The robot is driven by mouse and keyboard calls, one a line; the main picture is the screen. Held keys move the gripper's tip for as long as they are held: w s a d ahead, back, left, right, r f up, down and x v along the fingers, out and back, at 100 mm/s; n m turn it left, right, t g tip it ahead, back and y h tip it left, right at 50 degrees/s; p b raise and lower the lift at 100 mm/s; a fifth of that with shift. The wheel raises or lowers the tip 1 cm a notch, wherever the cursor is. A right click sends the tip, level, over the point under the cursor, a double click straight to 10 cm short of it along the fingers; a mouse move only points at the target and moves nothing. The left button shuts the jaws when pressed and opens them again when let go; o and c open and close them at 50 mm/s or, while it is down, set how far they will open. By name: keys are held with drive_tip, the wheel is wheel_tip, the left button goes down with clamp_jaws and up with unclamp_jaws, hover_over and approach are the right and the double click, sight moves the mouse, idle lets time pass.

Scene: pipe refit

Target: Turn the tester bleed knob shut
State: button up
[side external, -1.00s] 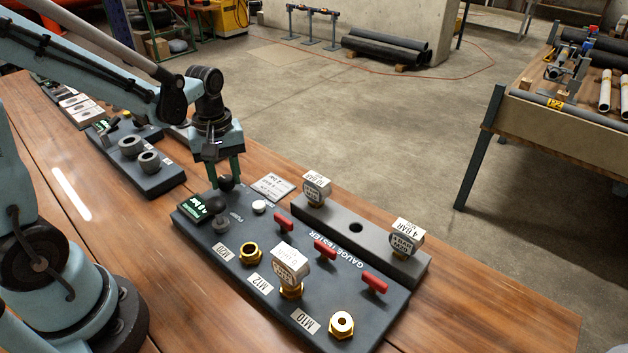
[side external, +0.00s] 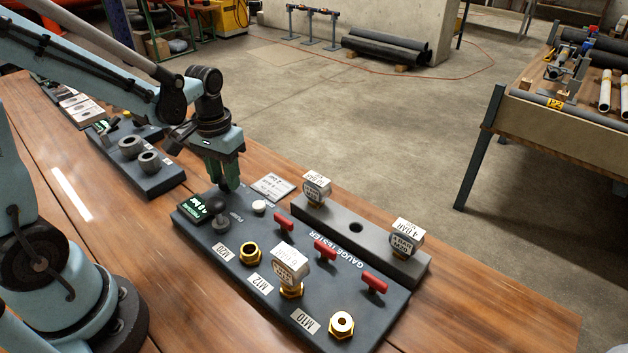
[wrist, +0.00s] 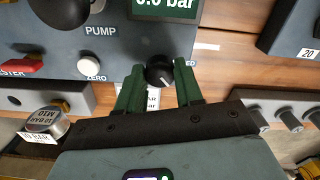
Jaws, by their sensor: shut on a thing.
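The bleed knob (wrist: 160,72) is round and black with a white pointer mark, at the tester's corner in the wrist view. My gripper (wrist: 160,82) is shut on it, one green finger at each side. In the side external view my gripper (side external: 229,187) reaches down to the tester's far left corner and largely hides the knob. The gauge tester (side external: 225,259) is a dark panel on the wooden bench. Its green display (side external: 200,207) shows 0.0 bar in the wrist view (wrist: 165,7).
A black-knobbed pump lever (side external: 218,203) and white zero button (side external: 259,207) are close by. Red valve handles (side external: 325,249) and brass ports (side external: 342,323) line the panel. A gauge (side external: 290,263) stands on the M12 port. A grey rack (side external: 357,238) behind holds two gauges.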

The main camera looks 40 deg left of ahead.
sight(224, 179)
drive_tip(key=m, duration=0.4)
drive_tip(key=shift+s+m, duration=0.1)
drive_tip(key=shift+m, duration=2.1)
drive_tip(key=o, duration=1)
drive_tip(key=shift+o, duration=0.2)
drive_tip(key=shift+r, duration=0.1)
wheel_tip(224, 179, up, 12)
